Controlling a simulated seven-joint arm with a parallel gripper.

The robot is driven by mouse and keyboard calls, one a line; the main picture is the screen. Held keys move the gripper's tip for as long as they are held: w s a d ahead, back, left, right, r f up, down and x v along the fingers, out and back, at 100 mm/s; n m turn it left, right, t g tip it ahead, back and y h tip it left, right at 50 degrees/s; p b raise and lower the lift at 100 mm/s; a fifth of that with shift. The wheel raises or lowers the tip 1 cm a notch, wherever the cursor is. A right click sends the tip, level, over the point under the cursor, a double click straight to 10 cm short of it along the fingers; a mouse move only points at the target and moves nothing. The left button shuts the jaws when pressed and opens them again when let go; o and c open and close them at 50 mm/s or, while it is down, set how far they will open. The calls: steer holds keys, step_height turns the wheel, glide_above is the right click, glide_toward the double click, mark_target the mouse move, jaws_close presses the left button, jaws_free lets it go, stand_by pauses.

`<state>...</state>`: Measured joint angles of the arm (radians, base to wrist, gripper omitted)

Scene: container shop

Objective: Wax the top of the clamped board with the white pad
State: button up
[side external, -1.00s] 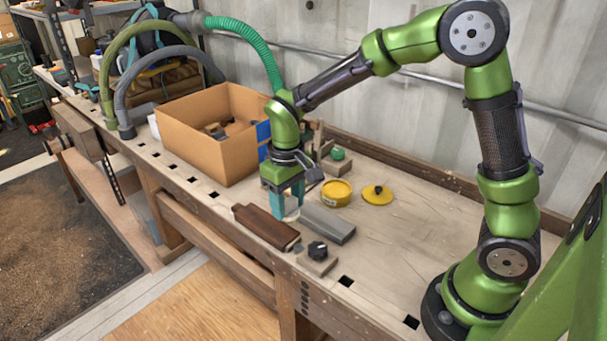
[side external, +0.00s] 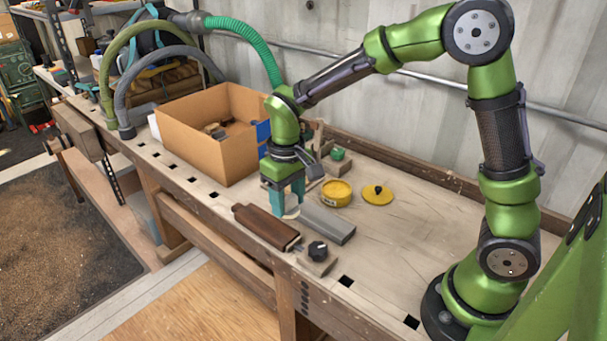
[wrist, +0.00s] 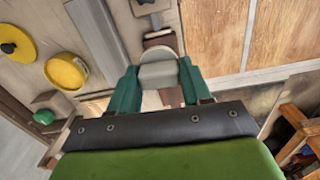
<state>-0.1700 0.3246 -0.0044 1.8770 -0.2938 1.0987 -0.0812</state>
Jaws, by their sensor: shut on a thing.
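My gripper (side external: 284,203) points down, its teal fingers shut on the white pad (side external: 292,208). The pad also shows in the wrist view (wrist: 158,74), pale and rounded at one end, between the two fingertips (wrist: 159,82). The dark brown board (side external: 266,228) lies along the bench's front edge. In the wrist view, brown wood (wrist: 158,40) shows beyond the pad, and the pad hides part of it. I cannot tell whether the pad touches the board. A block with a black knob (side external: 318,252) sits at the board's right end.
A grey bar (side external: 330,226) lies just behind the board. Behind it are an open yellow tin (side external: 336,193), its yellow lid (side external: 377,195) and a green-topped item (side external: 337,155). A cardboard box (side external: 205,150) stands left of my gripper. The bench right of the lid is clear.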

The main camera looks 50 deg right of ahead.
steer(key=shift+f, duration=0.15)
glide_above(289, 238)
steer(key=shift+s+f, duration=0.1)
steer(key=shift+f, duration=3)
steer(key=shift+w+f, duration=0.3)
steer(key=shift+f, duration=0.45)
steer(key=shift+w+f, duration=0.1)
steer(key=shift+w, duration=7.4)
steer(key=shift+s, duration=7.7)
steer(key=shift+r, duration=4.1)
